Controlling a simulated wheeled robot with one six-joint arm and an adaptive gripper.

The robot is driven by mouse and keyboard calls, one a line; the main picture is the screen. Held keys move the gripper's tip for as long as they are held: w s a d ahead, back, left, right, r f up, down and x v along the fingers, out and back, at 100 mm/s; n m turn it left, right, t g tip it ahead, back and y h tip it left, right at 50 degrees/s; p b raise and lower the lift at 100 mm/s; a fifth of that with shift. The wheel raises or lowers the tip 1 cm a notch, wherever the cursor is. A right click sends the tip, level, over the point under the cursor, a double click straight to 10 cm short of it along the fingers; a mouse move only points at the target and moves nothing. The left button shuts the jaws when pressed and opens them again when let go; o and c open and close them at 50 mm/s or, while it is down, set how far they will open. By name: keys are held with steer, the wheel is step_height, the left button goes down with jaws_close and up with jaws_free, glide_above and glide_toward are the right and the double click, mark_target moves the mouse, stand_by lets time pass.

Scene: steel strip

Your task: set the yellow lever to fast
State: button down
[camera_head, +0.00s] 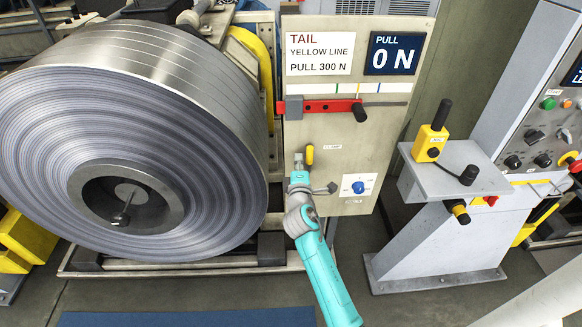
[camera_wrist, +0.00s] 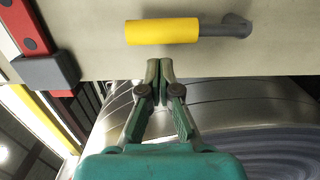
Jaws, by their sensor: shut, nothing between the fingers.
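A small lever with a yellow grip (camera_head: 309,154) is on the beige panel, beside a small label that seems to read CLAMP. In the wrist view its yellow grip (camera_wrist: 162,31) lies across the picture, with a grey stem bent into the panel at the right. My gripper (camera_head: 298,158) is just left of the grip in the head view. In the wrist view my gripper (camera_wrist: 160,66) has its fingertips together and empty, apart from the grip. No fast marking is legible. A yellow box with a black upright handle (camera_head: 431,143) stands on the grey pedestal.
The big steel coil (camera_head: 215,90) is close on the left. A red bar with a black knob (camera_head: 335,106) crosses the panel above the lever. A blue knob (camera_head: 358,187) is below right. The grey pedestal (camera_head: 440,235) and a control console stand further right.

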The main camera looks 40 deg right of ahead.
steer(key=shift+s+d, duration=0.25)
steer(key=shift+d, duration=0.3)
steer(key=shift+s+d, duration=0.1)
steer(key=s+d+f+m, duration=0.3)
steer(key=d+m, duration=0.1)
steer(key=m, duration=0.5)
steer(key=s+d+f+m+y, duration=0.1)
steer(key=s+d+f+m, duration=0.2)
steer(key=m, duration=0.5)
steer(key=shift+d+m, duration=0.4)
steer(key=shift+d, duration=0.5)
